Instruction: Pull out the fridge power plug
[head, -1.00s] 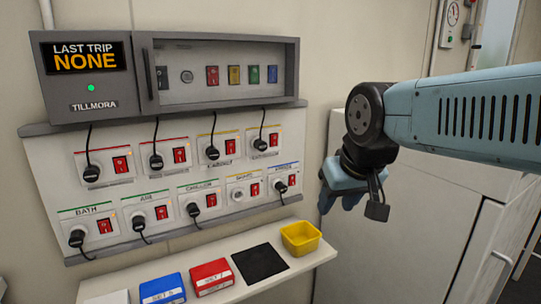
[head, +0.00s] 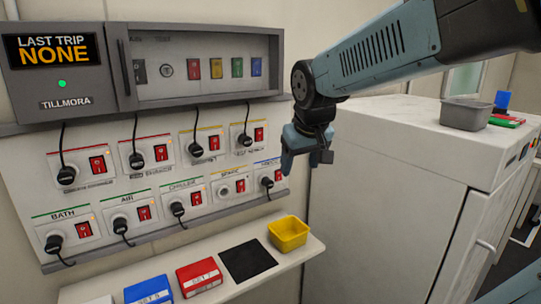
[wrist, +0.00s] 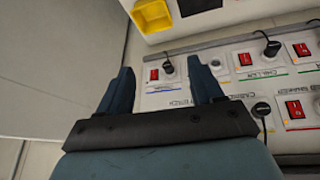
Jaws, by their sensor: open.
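The lower row's rightmost outlet has a black plug (head: 267,182) in it, with a cord, a red switch and a blue-striped label that looks like FRIDGE but is hard to read. My gripper (head: 298,160) is open and empty, just right of this outlet in the head view. In the wrist view the same plug (wrist: 167,66) shows between the two fingertips of my gripper (wrist: 160,75), beyond them and not touched. The SPARE outlet (wrist: 215,66) beside it is empty. The CHILLER plug (head: 178,209) is seated further left.
More plugs fill the outlet panel, with a grey cabinet (head: 200,68) above. A shelf below holds a yellow bin (head: 289,236), a black mat (head: 247,260), a red box (head: 199,277) and a blue box (head: 149,288). A white appliance (head: 390,190) stands at right, with a grey tub (head: 466,115) on top.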

